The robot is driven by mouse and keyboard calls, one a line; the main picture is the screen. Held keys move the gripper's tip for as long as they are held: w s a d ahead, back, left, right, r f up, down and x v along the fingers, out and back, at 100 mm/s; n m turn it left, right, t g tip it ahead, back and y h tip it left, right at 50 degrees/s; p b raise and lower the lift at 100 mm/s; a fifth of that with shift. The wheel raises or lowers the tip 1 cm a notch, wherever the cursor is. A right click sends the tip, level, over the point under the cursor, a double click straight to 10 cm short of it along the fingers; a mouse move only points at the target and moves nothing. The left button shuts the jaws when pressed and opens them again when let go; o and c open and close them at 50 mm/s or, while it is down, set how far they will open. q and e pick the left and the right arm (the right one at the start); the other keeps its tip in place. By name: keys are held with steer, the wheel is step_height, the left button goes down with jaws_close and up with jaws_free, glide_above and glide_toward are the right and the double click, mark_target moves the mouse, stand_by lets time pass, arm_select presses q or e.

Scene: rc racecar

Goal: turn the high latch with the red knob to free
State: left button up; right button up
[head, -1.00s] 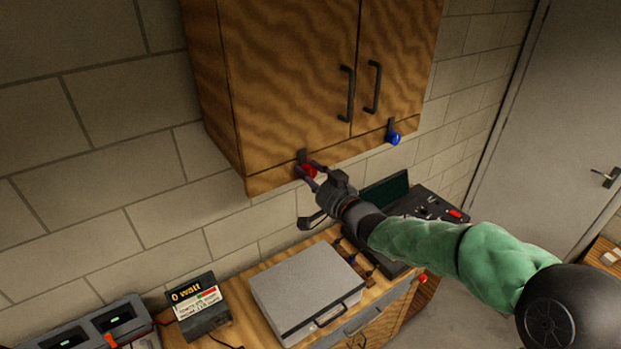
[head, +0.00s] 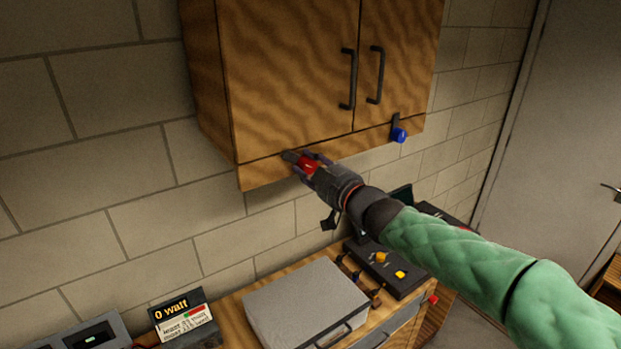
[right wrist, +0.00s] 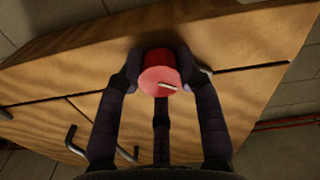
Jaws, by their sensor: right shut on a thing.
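The red knob (head: 308,164) of the high latch is at the lower edge of the wooden wall cabinet (head: 285,75), under its left door. My right gripper (head: 306,165) is shut on the red knob. In the right wrist view the red knob (right wrist: 160,81) sits between the fingers, with a pale mark on its face. The dark latch plate (head: 290,156) shows to the left of the knob, tilted sideways; the rest is hidden by the gripper. My left gripper is not in view.
A second latch with a blue knob (head: 399,135) hangs under the right door, its plate upright. Two dark handles (head: 348,79) stick out from the doors. Below, a grey case (head: 305,303), a black device (head: 398,270) and a power meter (head: 184,318) stand on the bench.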

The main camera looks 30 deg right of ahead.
steer(key=n+b, duration=0.2)
steer(key=n, duration=0.1)
steer(key=shift+n, duration=0.4)
steer(key=shift+r+n+b, duration=0.1)
steer(key=shift+n+b, duration=0.55)
steer(key=shift+n, duration=0.85)
steer(key=o, duration=1.1)
steer(key=shift+a, duration=0.1)
steer(key=shift+o, duration=0.2)
steer(key=s+d, duration=0.1)
steer(key=s, duration=1.1)
